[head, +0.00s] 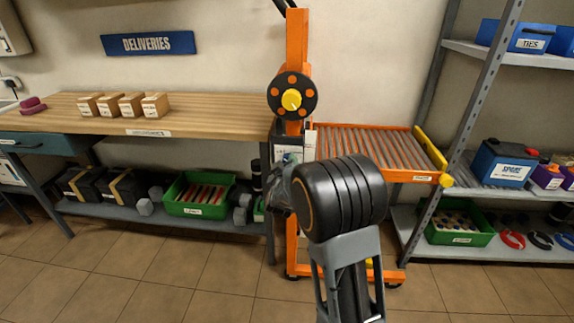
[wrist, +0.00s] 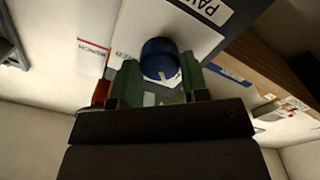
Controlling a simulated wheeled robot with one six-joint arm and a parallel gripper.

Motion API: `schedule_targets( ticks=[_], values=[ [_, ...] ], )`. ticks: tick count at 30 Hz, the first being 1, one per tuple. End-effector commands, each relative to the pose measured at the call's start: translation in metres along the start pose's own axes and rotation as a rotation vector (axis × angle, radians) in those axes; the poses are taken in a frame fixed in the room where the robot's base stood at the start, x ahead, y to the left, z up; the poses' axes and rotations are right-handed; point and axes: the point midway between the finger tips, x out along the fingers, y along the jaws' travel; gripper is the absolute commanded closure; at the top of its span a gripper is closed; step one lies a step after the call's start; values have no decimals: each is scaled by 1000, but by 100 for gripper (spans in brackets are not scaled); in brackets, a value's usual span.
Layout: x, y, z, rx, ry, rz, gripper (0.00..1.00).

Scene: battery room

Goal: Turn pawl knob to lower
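The two green fingers of my gripper (wrist: 160,68) stand apart, one on each side of the knob. I see no clear gap at its edges, but cannot tell whether they press on it. In the head view my dark arm hides the knob and my fingertips, in front of the orange lift post (head: 297,45).
A roller tray (head: 375,147) with an orange frame joins the post on the right. A yellow-centred handwheel (head: 291,97) is above my arm. A wooden bench (head: 215,108) stands left, a metal shelf (head: 482,52) right. Tiled floor is free in front.

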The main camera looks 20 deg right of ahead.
Motion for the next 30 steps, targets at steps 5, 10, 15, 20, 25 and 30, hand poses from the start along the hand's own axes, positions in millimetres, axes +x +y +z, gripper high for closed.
schedule_targets(
  ticks=[5, 10, 15, 20, 25, 30],
  values=[
    [0, 0, 0, 0, 0, 0, 79],
    [0, 0, 0, 6, 0, 0, 82],
    [0, -1, 1, 52, 1, 0, 82],
    [0, -2, 2, 152, 2, 1, 82],
    [0, -2, 3, 305, 3, 1, 82],
    [0, -2, 3, 466, 3, 0, 82]
  ],
)
